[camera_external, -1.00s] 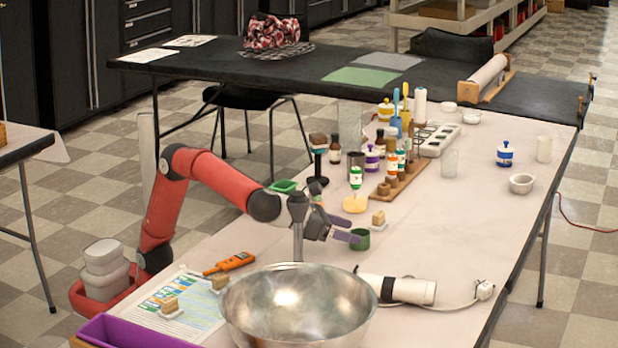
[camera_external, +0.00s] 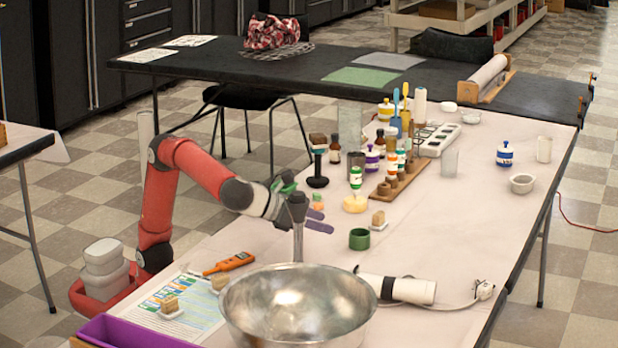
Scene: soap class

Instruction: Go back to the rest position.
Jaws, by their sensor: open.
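My gripper (camera_external: 318,220) is open, with its purple fingertips apart and nothing between them. It hangs above the pale table (camera_external: 440,230), behind the mixer shaft over the large metal bowl (camera_external: 298,305). My red arm (camera_external: 195,165) bends up from the table's left side and reaches right. A small green cup (camera_external: 359,239) stands on the table to the right of the gripper, apart from it.
A rack of bottles (camera_external: 395,170) and a black stamp-like stand (camera_external: 318,170) are behind the gripper. A white cylindrical device (camera_external: 408,290) with a cord lies at the front. The table's right side is mostly clear.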

